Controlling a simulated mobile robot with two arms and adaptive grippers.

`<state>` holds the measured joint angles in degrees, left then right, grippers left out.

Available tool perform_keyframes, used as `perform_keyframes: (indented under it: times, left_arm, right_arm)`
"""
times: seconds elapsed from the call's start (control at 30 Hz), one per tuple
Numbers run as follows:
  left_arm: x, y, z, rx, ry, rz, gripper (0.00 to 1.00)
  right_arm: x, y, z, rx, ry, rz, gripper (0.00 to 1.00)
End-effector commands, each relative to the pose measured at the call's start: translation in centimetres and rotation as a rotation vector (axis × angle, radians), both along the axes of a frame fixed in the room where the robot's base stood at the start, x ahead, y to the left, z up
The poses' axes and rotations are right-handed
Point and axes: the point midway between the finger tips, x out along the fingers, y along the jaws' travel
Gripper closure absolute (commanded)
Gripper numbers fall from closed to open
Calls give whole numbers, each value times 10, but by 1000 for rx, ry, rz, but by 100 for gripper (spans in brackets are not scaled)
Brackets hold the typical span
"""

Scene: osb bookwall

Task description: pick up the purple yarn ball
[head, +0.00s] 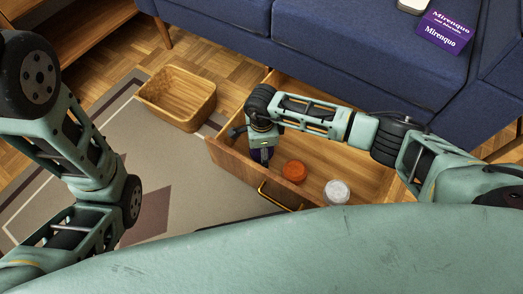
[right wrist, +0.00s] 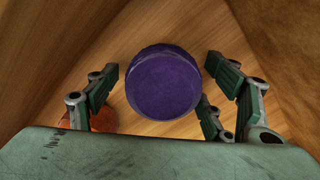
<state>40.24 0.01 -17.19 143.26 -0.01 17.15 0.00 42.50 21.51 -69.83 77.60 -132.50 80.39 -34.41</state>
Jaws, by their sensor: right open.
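The purple yarn ball (right wrist: 163,84) looks like a short, round, flat-topped purple shape in the right wrist view. It sits on the wooden floor of the open drawer (head: 229,162). In the head view only a little purple shows under my right gripper (head: 262,146), which mostly hides it. My right gripper points down into the drawer and is open. In the right wrist view its green-padded fingers stand on both sides of the purple ball, with gaps showing between. My left arm shows at the left of the head view, but its gripper cannot be made out.
An orange round item (head: 294,171) and a white one (head: 337,192) lie in the drawer, right of the purple ball. The drawer walls stand close around my gripper. A wooden basket (head: 181,122) stands on the rug. A blue sofa (head: 350,45) rises behind the drawer.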

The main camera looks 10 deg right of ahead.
Motion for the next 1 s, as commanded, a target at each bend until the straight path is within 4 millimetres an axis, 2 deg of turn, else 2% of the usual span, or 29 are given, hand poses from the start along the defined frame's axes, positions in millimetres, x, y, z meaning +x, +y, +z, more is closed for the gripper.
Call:
perform_keyframes:
  times: [0.13, 0.63, 1.0]
  left_arm:
    - [0, 0, 0, 0, 1, 0, 72]
    - [0, 0, 0, 0, -1, 0, 72]
    - [0, 0, 4, 0, -2, -1, 72]
  right_arm:
    - [0, 0, 1, 0, 0, 0, 27]
    - [0, 0, 1, 0, 0, 0, 71]
    - [0, 0, 5, 1, -1, 0, 72]
